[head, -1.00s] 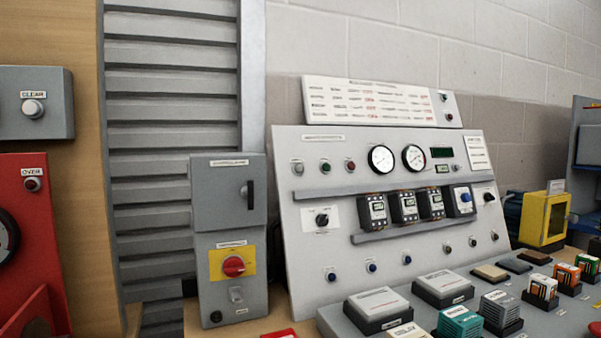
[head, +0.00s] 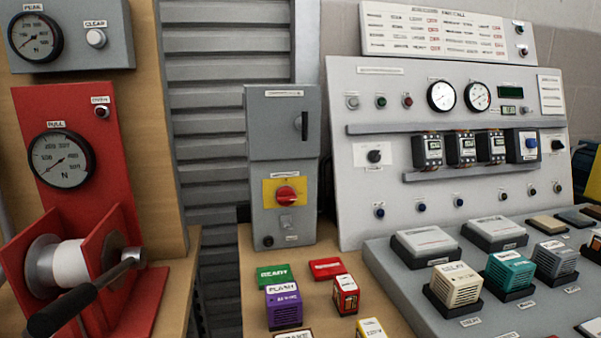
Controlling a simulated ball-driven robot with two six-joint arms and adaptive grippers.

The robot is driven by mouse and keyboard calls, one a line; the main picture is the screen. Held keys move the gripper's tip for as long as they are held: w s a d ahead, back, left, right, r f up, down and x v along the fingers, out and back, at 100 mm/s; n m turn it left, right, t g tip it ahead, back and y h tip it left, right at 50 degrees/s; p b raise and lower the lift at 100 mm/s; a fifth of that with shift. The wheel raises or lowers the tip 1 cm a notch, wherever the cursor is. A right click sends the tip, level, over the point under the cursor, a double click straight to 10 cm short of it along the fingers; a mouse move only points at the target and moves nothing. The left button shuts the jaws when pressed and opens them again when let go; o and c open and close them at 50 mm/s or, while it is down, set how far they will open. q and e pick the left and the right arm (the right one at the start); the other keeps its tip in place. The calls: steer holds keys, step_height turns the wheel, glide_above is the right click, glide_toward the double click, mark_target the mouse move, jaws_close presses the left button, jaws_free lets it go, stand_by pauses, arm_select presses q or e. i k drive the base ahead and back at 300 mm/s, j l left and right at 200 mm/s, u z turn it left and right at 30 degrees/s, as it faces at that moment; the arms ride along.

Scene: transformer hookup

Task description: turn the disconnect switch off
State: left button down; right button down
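The disconnect switch appears to be the red rotary knob (head: 287,195) on a yellow plate (head: 270,192), on the front of a tall grey box (head: 255,222) left of the sloped panel. The knob's handle looks roughly horizontal; its label is too small to read. The upper part of the box has a dark vertical handle (head: 304,125) on its right side. Neither of my grippers is in the head view.
A red winch stand with a force gauge (head: 62,158) and a black crank handle (head: 75,305) stands at left. Coloured blocks, such as a purple one (head: 284,305), lie on the wooden bench before the box. The grey sloped panel (head: 400,215) and a socket tray (head: 395,268) fill the right.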

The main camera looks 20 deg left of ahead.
mark_target(285, 197)
steer(key=k+u, duration=0.2)
steer(key=u, duration=0.3)
steer(key=k+j+u, duration=0.1)
steer(key=u, duration=0.4)
steer(key=k+j+u, duration=0.2)
steer(key=u, duration=0.25)
steer(key=k, duration=0.1)
